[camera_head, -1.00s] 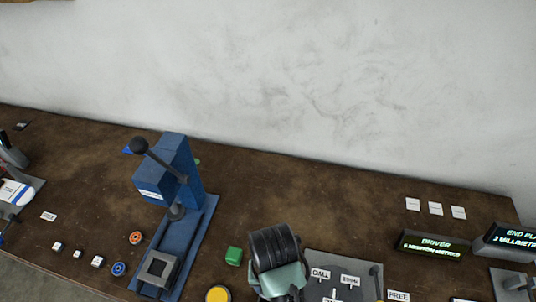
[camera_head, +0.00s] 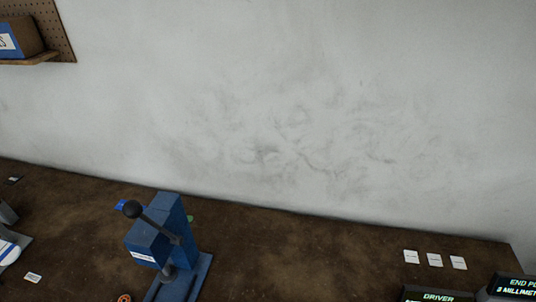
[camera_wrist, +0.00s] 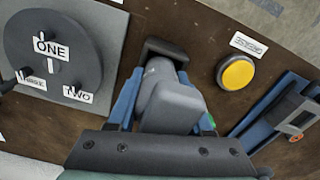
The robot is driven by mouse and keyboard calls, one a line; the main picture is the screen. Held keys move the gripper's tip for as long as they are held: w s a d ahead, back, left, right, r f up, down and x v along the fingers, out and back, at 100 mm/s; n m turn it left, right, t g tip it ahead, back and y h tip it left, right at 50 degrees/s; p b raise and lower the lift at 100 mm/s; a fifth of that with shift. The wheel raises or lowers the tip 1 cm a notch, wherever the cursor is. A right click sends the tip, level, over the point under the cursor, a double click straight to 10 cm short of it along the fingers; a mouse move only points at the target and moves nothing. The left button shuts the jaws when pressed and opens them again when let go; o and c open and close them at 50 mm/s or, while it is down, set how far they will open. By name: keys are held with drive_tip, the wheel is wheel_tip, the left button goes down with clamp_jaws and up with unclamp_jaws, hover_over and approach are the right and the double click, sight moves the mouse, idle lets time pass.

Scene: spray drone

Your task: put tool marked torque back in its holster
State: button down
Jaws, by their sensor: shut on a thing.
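In the wrist view my gripper (camera_wrist: 163,95) is shut on a grey tool (camera_wrist: 172,106) with a blocky body and a rounded, dark-tipped far end. Blue finger parts show on both sides of it. No marking on the tool is readable, so I cannot confirm that it is the one marked torque. My gripper and the tool are outside the head view. I cannot make out a holster in either current view.
A grey round plate (camera_wrist: 88,47) labelled ONE and TWO lies left in the wrist view. A yellow button (camera_wrist: 235,73) is right of the tool. A blue lever press (camera_head: 172,235) stands on the brown bench (camera_head: 80,200). The DRIVER display (camera_head: 437,295) is at lower right.

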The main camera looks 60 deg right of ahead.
drive_tip(key=shift+c, duration=1.5)
unclamp_jaws()
drive_tip(key=shift+f, duration=0.1)
wheel_tip(320, 180, up, 12)
drive_tip(key=shift+r, duration=0.15)
